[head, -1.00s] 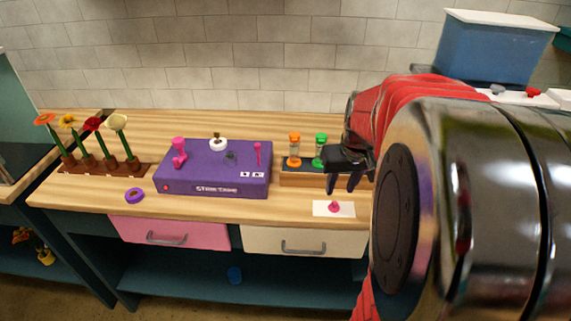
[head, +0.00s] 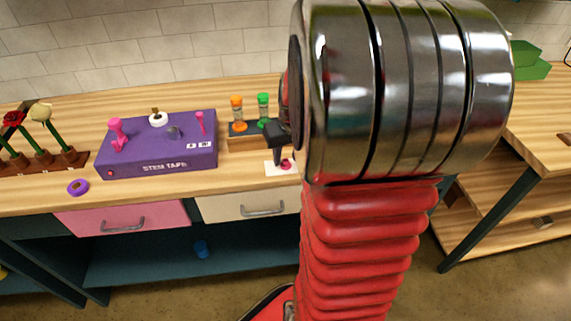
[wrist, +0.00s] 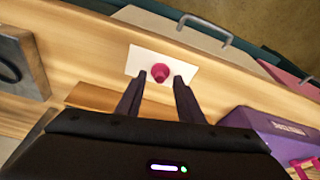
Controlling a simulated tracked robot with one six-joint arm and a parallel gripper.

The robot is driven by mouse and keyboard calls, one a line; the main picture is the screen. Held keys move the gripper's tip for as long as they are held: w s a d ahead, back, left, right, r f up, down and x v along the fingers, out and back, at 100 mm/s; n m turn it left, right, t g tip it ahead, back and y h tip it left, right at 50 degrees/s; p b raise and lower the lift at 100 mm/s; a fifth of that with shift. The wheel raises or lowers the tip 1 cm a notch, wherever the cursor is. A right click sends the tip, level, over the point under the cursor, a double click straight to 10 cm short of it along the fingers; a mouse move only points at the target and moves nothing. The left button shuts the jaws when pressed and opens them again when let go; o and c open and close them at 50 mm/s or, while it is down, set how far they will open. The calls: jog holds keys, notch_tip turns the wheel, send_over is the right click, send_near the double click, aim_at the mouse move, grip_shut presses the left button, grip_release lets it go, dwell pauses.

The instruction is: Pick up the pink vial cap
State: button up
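The pink vial cap (wrist: 160,72) sits on a white card (wrist: 143,58) near the front edge of the wooden counter. In the head view the cap (head: 286,164) is partly covered by my gripper (head: 281,142). In the wrist view my gripper (wrist: 157,83) is open and empty. Its two dark fingers point at the card, and the cap shows between and slightly beyond the fingertips. I cannot tell the exact height of the fingers above the card.
A wooden rack (head: 246,143) with an orange vial (head: 237,113) and a green vial (head: 263,107) stands just behind the card. The purple stem tape box (head: 158,152) is to the left. A purple ring (head: 78,187) lies before it. Drawer handles (head: 262,210) project below the counter edge.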

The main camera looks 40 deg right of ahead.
jog(key=shift+w+f, duration=0.15)
jog(key=shift+f, duration=0.35)
jog(key=shift+c, duration=0.7)
grip_shut()
